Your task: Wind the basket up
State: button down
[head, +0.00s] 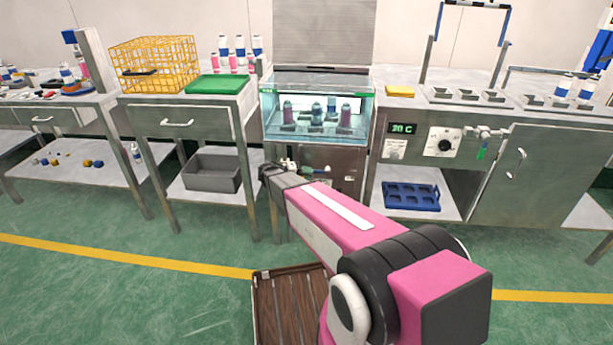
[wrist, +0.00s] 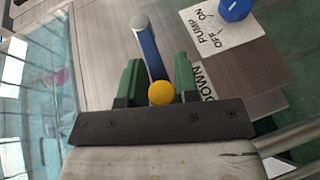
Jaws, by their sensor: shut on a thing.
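My gripper (wrist: 158,72) has green fingers on either side of a crank handle with a yellow knob (wrist: 160,93). It is shut on this handle. The blue crank arm (wrist: 149,52) runs from the knob up to a grey hub (wrist: 140,22). In the head view, my arm reaches to the front of the cabinet under a glass water tank (head: 353,128), and the crank cannot be made out there. Several capped bottles (head: 332,108) stand low in the tank. The basket's frame is too small to make out clearly around them.
A partly covered "DOWN" label (wrist: 204,84) is beside the crank. A blue knob (wrist: 236,9) sits by a "PUMP ON OFF" label (wrist: 212,38). A yellow wire crate (head: 153,63) and green tray (head: 217,84) are on the left bench. A temperature panel (head: 402,128) is right.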

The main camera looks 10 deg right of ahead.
jog(key=shift+a+y, duration=0.15)
jog(key=shift+y, duration=0.35)
